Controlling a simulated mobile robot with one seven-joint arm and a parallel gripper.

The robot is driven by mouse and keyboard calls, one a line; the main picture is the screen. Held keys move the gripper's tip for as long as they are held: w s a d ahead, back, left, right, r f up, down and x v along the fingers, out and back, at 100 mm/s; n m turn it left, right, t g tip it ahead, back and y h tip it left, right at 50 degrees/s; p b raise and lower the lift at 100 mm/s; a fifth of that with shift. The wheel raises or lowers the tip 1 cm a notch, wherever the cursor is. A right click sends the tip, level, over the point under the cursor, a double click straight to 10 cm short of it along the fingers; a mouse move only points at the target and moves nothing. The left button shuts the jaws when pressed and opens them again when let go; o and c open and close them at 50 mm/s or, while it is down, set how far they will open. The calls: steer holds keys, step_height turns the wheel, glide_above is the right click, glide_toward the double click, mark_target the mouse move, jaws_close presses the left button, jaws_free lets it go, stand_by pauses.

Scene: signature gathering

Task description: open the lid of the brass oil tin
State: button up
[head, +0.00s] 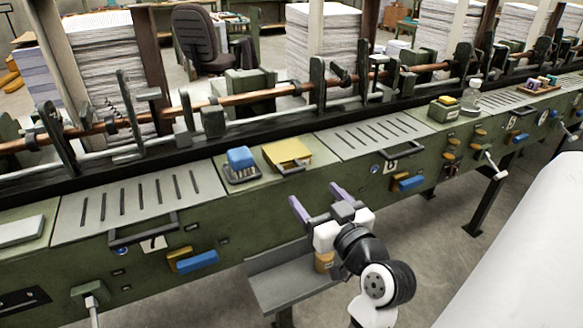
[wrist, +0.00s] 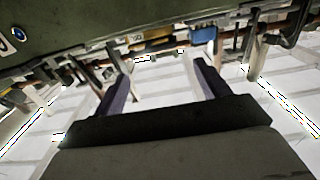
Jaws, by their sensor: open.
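A small brass-coloured round container (head: 323,262), which looks like the oil tin, stands on a grey shelf (head: 275,285) low on the front of the green machine. My arm partly covers it, and I cannot make out its lid. My gripper (head: 318,202) is open and empty, above the tin and in front of the machine's upper edge. Its two purple fingers are spread apart. In the wrist view my gripper (wrist: 160,85) has nothing between its fingers, and the tin cannot be made out there.
The green machine (head: 225,255) runs across the view, with handles and blue and yellow levers jutting from its front. A white rounded surface (head: 530,250) is at the right. Floor shows between.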

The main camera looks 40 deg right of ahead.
mark_target(295, 172)
steer(key=p+x, duration=0.2)
steer(key=x, duration=0.9)
steer(key=shift+a, duration=0.1)
steer(key=c, duration=1.3)
steer(key=shift+r+p, duration=0.1)
steer(key=shift+p, duration=0.2)
steer(key=shift+c, duration=0.4)
